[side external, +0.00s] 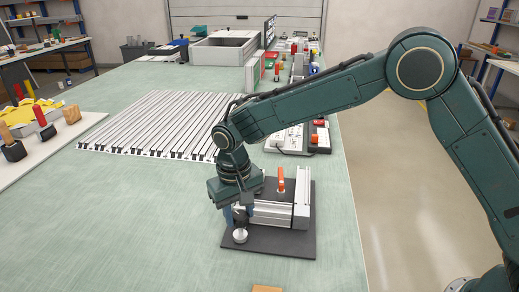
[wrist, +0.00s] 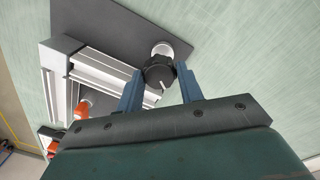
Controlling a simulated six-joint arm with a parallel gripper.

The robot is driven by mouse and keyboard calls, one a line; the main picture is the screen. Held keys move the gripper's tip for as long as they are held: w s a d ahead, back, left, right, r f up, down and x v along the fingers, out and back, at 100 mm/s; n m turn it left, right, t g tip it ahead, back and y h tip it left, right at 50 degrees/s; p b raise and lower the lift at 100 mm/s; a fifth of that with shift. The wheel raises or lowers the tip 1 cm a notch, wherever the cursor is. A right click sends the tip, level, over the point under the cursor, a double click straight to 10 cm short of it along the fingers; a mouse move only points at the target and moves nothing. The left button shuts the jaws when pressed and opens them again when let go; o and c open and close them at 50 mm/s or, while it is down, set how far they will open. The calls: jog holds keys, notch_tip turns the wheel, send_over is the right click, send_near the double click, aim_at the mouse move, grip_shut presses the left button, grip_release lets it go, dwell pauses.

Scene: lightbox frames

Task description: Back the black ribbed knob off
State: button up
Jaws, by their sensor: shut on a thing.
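The black ribbed knob (wrist: 158,72) shows in the wrist view, with a white pointer line on its face. A round silver piece (wrist: 162,49) lies just beyond it, on the dark base plate (wrist: 120,18). My gripper (wrist: 160,75) has its two blue fingers on either side of the knob, shut on it. In the side view my gripper (side external: 238,214) points down at the front left of the plate (side external: 270,243). There the knob is mostly hidden by the fingers, and the silver piece (side external: 240,236) shows below them.
An aluminium profile frame (side external: 301,205) stands on the plate right beside my gripper, with an orange-red handle (side external: 281,180) behind it. A slotted metal bed (side external: 160,122) lies farther back left. A white board with tools (side external: 40,140) is at far left. The green tabletop in front is mostly clear.

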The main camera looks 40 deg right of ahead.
aim_at(238, 217)
jog(key=n, duration=0.3)
jog(key=shift+s+n, duration=0.1)
jog(key=shift+n, duration=2.2)
jog(key=o, duration=1)
jog(key=shift+r, duration=0.2)
notch_tip(238, 217, up, 14)
jog(key=shift+s+a+f, duration=0.2)
jog(key=shift+a+f, duration=0.05)
jog(key=shift+a, duration=0.05)
